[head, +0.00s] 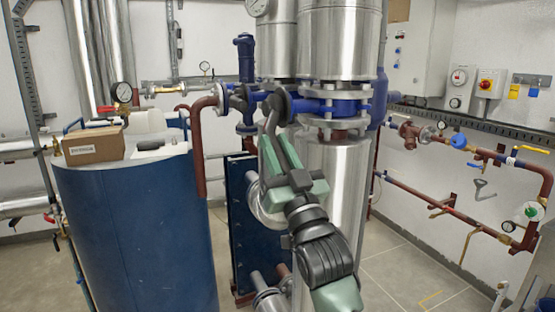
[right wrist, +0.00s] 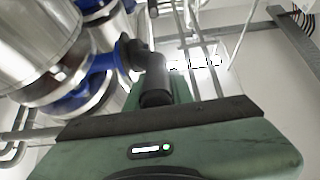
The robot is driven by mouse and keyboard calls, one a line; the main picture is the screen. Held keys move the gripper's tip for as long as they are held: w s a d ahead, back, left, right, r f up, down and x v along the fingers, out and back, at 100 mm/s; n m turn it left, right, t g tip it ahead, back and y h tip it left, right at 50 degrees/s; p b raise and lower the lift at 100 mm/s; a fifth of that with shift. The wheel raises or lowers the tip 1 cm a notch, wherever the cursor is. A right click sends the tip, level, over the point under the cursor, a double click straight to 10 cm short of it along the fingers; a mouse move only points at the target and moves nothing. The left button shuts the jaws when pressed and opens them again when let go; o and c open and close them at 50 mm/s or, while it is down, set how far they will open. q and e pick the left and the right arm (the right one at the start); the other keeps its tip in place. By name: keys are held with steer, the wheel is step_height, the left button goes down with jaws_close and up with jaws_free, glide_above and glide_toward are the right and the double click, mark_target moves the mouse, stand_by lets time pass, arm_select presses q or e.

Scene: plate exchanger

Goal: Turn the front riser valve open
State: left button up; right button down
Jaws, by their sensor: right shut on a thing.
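My left gripper is out of view.
A blue tank (head: 140,235) with a cardboard box (head: 94,145) on top stands at the left. A red-brown pipe (head: 198,150) comes down close to the left of my gripper. Wall pipes (head: 450,200) run along the right, with open floor (head: 400,270) before them.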

steer(key=shift+w+a+f, duration=0.1)
steer(key=shift+w+f, duration=0.05)
steer(key=shift+f, duration=0.25)
steer(key=c, duration=1.2)
jaws_free()
steer(key=shift+r, duration=0.1)
steer(key=b+v, duration=0.2)
steer(key=v, duration=0.5)
steer(key=shift+s+f+b, duration=0.25)
steer(key=shift+s+b, duration=0.05)
steer(key=shift+b, duration=0.05)
